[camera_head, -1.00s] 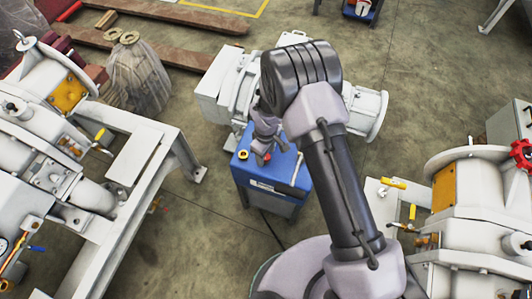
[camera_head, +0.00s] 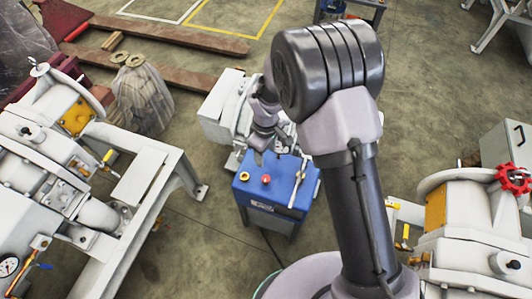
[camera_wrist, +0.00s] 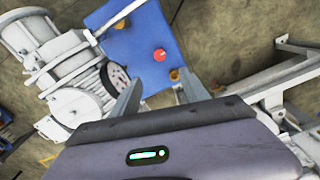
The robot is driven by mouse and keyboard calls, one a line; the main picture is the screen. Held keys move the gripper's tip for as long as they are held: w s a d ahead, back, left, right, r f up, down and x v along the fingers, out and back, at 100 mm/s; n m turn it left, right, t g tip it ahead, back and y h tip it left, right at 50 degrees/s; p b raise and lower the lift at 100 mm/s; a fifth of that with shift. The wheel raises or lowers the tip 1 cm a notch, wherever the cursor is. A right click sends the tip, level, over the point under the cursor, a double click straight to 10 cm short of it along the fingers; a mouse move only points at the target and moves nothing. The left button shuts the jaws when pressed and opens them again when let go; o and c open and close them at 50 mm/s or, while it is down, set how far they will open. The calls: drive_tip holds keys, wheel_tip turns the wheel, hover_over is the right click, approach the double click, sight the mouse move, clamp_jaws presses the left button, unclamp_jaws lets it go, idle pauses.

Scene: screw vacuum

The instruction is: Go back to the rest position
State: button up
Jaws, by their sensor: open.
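My gripper (camera_head: 268,156) hangs over the back left part of the blue cart (camera_head: 272,203), beyond my raised arm. In the wrist view its two fingers (camera_wrist: 157,97) are spread apart with nothing between them. The blue top of the cart (camera_wrist: 150,42) lies beyond the fingertips. A red button (camera_head: 266,178) and a yellow-brown knob (camera_head: 244,176) stand on the cart's top. A grey tool-like bar (camera_head: 299,184) lies along its right side. My arm hides part of what is behind it.
A white pump (camera_head: 225,110) stands behind the cart. White machinery on a frame (camera_head: 150,165) is at left, and another white machine with a red handwheel (camera_head: 513,178) is at right. Open floor is at back right.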

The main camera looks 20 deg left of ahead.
drive_tip(key=s+d+r+m+t+y+b, duration=0.15)
drive_tip(key=d+r+m, duration=0.35)
drive_tip(key=d+r, duration=0.5)
drive_tip(key=s+d+r+m+t, duration=0.25)
drive_tip(key=d+r+m, duration=0.35)
drive_tip(key=r, duration=0.9)
drive_tip(key=s+d+r+m+t, duration=0.1)
drive_tip(key=s+d+r+m, duration=0.1)
drive_tip(key=s, duration=0.4)
drive_tip(key=s+d+r+m+b, duration=0.1)
drive_tip(key=s+d+r+m, duration=0.1)
drive_tip(key=s+d+m, duration=0.2)
drive_tip(key=s+m, duration=0.1)
drive_tip(key=s, duration=0.2)
drive_tip(key=shift+s+d+r+m+t, duration=0.2)
drive_tip(key=shift+m+t, duration=0.1)
drive_tip(key=shift+t, duration=0.1)
